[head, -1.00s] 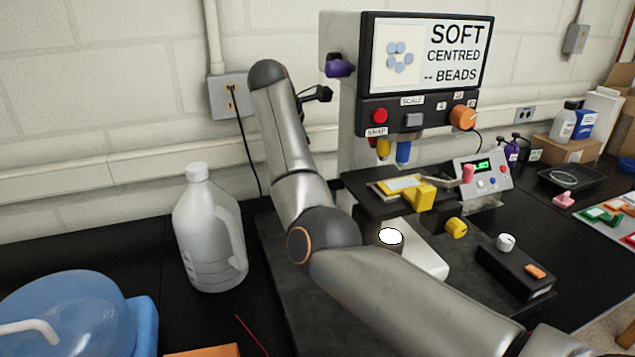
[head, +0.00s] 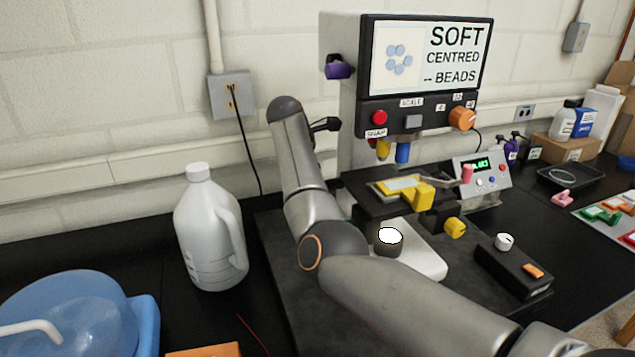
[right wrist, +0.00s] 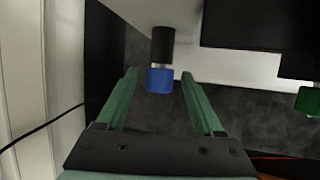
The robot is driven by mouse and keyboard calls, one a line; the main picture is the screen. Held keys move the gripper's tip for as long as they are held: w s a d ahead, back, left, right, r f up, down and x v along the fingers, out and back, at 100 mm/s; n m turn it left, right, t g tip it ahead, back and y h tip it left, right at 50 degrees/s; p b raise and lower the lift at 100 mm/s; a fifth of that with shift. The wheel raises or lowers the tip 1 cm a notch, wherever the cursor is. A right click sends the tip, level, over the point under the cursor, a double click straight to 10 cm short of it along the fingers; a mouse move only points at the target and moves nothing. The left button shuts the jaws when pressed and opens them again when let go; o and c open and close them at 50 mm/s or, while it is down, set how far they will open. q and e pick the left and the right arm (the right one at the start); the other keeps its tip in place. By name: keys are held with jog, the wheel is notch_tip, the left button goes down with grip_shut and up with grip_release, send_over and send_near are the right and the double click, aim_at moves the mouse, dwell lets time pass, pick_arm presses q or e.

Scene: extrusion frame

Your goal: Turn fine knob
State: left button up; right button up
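In the right wrist view, a blue knob (right wrist: 159,80) on a black shaft sticks out from a white body. My right gripper (right wrist: 158,74) is open, its two green fingers on either side of the blue knob, with gaps showing. I cannot tell the depth between fingertips and knob. A green knob (right wrist: 308,101) shows at the right edge. In the head view my right arm crosses the instrument's left side and mostly hides the gripper. A purple knob (head: 338,67) sits high on the instrument's left side, and a yellow knob (head: 455,228) sits low on its right. Which knob is the fine one is not labelled.
A translucent jug (head: 209,235) stands left of my arm. A wall outlet (head: 231,97) with a hanging cable is behind. A control box (head: 515,268) with a white knob stands at right. A blue basin (head: 65,315) is at the lower left.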

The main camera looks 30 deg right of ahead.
grip_shut()
dwell(0.3)
jog(key=shift+s+f+m+t+h, duration=0.1)
jog(key=shift+s+m+t+h, duration=0.1)
jog(key=shift+t, duration=0.5)
jog(key=shift+s+f+m+t+h, duration=0.1)
jog(key=shift+m+t+h, duration=0.1)
jog(key=shift+t, duration=0.5)
jog(key=shift+a+t+h, duration=0.1)
jog(key=shift+t+h, duration=0.2)
jog(key=shift+t, duration=0.7)
jog(key=shift+o, duration=0.6)
grip_release()
